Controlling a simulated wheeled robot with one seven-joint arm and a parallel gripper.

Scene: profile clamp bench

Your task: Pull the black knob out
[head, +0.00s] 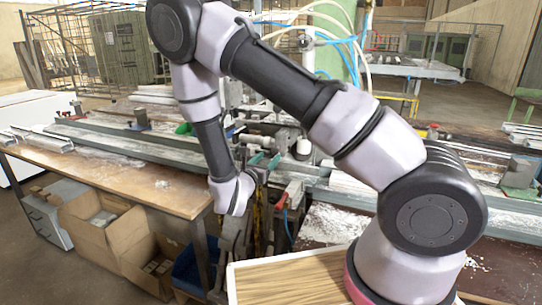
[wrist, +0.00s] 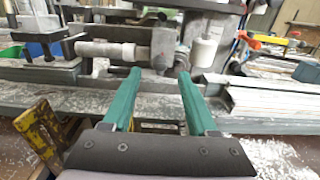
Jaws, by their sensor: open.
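My gripper shows in the wrist view (wrist: 160,76) as two green fingers, open, with nothing between them. The fingers point at a grey metal clamp mechanism (wrist: 163,48), which lies beyond the tips and appears apart from them. I cannot clearly pick out the black knob in either view; dark parts of the mechanism blend together there. In the head view my gripper (head: 264,162) is small, at the front edge of the bench machinery, partly hidden by my wrist.
A white horizontal roller (wrist: 103,50) and a white upright cylinder (wrist: 205,52) flank the mechanism. A worn yellow part (wrist: 42,133) stands close at left. A wooden-topped table (head: 130,180), cardboard boxes (head: 92,228) and a blue bin (head: 193,268) are left of my arm.

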